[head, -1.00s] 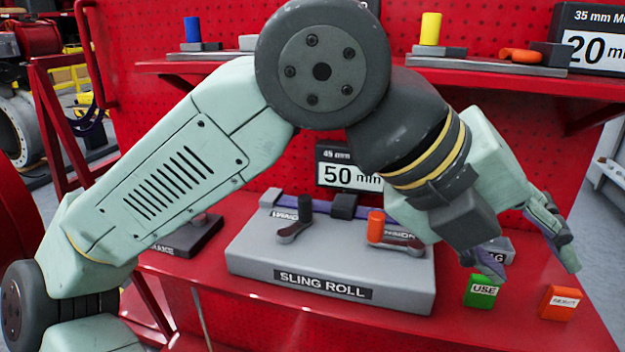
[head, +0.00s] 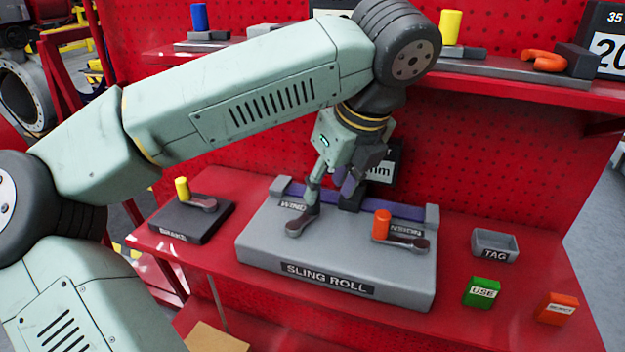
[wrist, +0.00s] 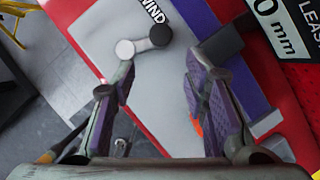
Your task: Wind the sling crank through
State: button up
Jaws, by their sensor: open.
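The sling roll (head: 335,262) is a grey block on the red bench, with a purple strap along its back. Its dark wind crank (head: 297,227) is at the left, and it shows ahead of the fingers in the wrist view (wrist: 141,45). A second crank with an orange knob (head: 382,224) stands at the right. My gripper (head: 332,207) is open over the roll, its left finger close to the wind crank; I cannot tell if they touch. In the wrist view the fingers (wrist: 160,68) are apart, with nothing held.
A brake block (head: 185,222) with a yellow-knobbed lever stands left of the roll. A tag tray (head: 494,246), green USE block (head: 482,292) and orange block (head: 555,308) are at the right. A display sign (head: 385,165) stands behind the gripper, below a red shelf (head: 505,92).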

jog(key=w+a, duration=0.1)
jog(key=w+a+p, duration=0.1)
jog(key=shift+w+f, duration=0.2)
jog(key=shift+w, duration=0.15)
jog(key=p+x, duration=0.1)
jog(key=x, duration=0.2)
jog(key=shift+d+f, duration=0.1)
jog(key=shift+f, duration=0.2)
jog(key=shift+w+f, duration=0.15)
jog(key=shift+f, duration=0.3)
grip_shut()
